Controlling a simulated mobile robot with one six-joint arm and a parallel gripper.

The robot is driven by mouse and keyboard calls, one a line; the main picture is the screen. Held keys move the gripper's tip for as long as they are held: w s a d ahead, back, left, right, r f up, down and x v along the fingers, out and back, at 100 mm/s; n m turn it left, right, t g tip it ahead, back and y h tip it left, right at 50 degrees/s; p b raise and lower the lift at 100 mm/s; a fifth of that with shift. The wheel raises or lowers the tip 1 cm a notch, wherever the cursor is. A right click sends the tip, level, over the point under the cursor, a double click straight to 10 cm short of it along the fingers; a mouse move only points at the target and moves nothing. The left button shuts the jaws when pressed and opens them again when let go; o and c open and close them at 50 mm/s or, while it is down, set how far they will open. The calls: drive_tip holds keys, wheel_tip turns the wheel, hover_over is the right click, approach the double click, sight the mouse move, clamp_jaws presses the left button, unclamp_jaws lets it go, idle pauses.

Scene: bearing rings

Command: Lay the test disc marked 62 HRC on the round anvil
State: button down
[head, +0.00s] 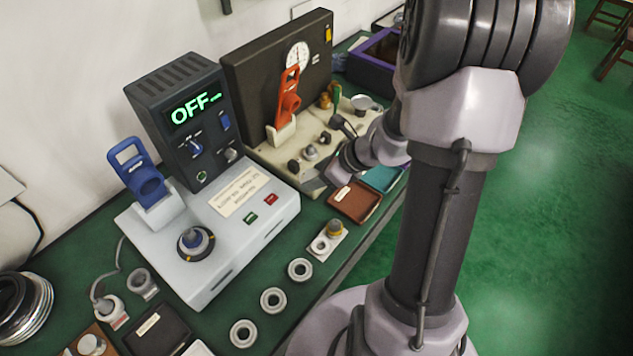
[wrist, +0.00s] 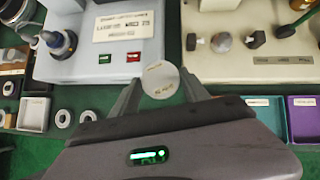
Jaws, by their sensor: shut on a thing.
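My gripper (wrist: 160,88) is shut on a pale round disc (wrist: 160,77), held by its edges between the two fingertips. Faint marks show on the disc, but I cannot read them surely. In the head view my gripper (head: 317,184) is over the front edge of the cream base, and the disc cannot be made out. A small round grey piece (head: 311,152) stands on that base between two dark pieces, and also shows in the wrist view (wrist: 222,42). A wider silver round top (head: 360,103) stands farther back. I cannot tell which is the anvil.
The cream base (wrist: 275,72) has a dark backboard (head: 262,70) with a dial and an orange handle. A white machine (head: 262,232) reading OFF stands left. Brown (head: 354,201) and teal (head: 383,178) trays lie in front. Several rings (head: 273,300) lie along the bench edge.

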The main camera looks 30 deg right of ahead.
drive_tip(key=shift+r, duration=0.85)
drive_tip(key=w+a+r+m+h+b, duration=0.1)
drive_tip(key=w+a+r+b, duration=0.1)
drive_tip(key=a, duration=0.4)
drive_tip(key=w+a+r+m+b, duration=0.1)
drive_tip(key=w+a+r+b, duration=0.1)
drive_tip(key=a+r, duration=0.3)
drive_tip(key=shift+w+a+m+t+h+b, duration=0.3)
drive_tip(key=shift+w+a+m+t+h, duration=0.1)
drive_tip(key=shift+w+a, duration=0.55)
drive_tip(key=shift+f, duration=0.1)
